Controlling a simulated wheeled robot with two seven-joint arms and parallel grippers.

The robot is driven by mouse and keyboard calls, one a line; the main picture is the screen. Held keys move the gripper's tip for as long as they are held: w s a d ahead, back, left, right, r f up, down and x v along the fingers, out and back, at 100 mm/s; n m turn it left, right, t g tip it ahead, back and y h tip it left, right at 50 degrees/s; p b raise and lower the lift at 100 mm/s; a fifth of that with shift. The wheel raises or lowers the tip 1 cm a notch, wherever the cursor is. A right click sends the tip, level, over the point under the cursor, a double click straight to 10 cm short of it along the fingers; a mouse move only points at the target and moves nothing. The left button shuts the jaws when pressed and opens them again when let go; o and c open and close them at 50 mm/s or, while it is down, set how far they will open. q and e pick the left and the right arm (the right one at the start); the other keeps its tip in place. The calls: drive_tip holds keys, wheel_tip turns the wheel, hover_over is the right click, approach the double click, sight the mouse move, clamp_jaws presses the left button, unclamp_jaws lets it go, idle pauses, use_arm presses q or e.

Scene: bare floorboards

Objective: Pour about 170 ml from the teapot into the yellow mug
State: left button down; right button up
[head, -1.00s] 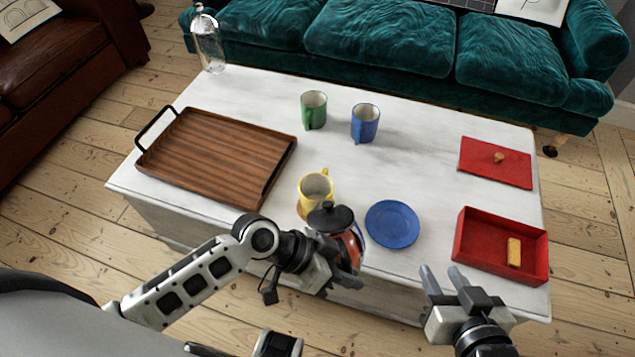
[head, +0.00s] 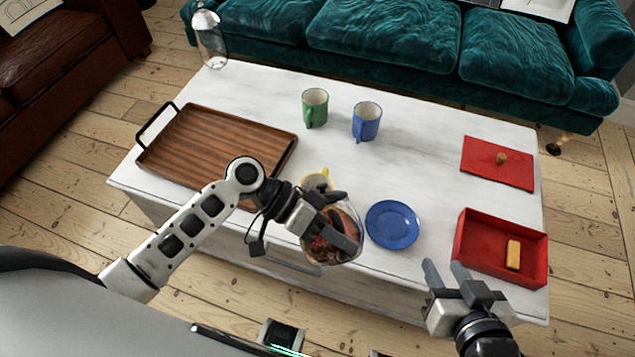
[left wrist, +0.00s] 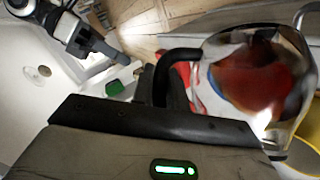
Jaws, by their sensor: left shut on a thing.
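The glass teapot (head: 345,247) has dark reddish-brown contents and hangs in my left gripper (head: 338,222), which is shut on its black handle (left wrist: 172,72). It is tilted, close to the front edge of the table. The yellow mug (head: 317,181) stands just behind it on the table, mostly hidden by my gripper and the teapot. In the left wrist view the glass body (left wrist: 258,80) fills the right side, with part of the yellow mug (left wrist: 300,158) below it. I cannot see any stream or the mug's inside level. My right gripper (head: 452,278) is open and empty at the front right.
On the white table (head: 270,95) are a wooden tray (head: 215,150), a green mug (head: 315,108), a blue mug (head: 366,122), a blue saucer (head: 392,224), a red box (head: 480,255) with a yellowish block, a red lid (head: 495,165) and a glass bottle (head: 209,42).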

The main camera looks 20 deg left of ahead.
sight(337, 219)
use_arm(q)
drive_tip(key=shift+w+a+r, duration=0.1)
drive_tip(key=shift+w+r, duration=0.15)
drive_tip(key=shift+r, duration=0.2)
drive_tip(key=shift+w+r+g+h, duration=0.1)
drive_tip(key=shift+r+g+h, duration=0.1)
drive_tip(key=shift+g+h, duration=0.1)
drive_tip(key=shift+w+a+r+n+g+h+p, duration=0.35)
drive_tip(key=shift+w+r+n+p, duration=0.2)
drive_tip(key=shift+r, duration=0.25)
drive_tip(key=shift+w+a+r, duration=0.15)
drive_tip(key=shift+w+a, duration=0.1)
drive_tip(key=shift+w, duration=0.05)
drive_tip(key=shift+w+a+r+n+g+h+p, duration=0.25)
drive_tip(key=shift+w+a+r+n+h, duration=0.1)
drive_tip(key=shift+w+r, duration=0.3)
drive_tip(key=shift+w+a+r+n+g+h+p, duration=0.1)
drive_tip(key=shift+w+a+r+n+g+h, duration=0.1)
drive_tip(key=shift+w+a+r+n+h, duration=0.25)
idle(1.5)
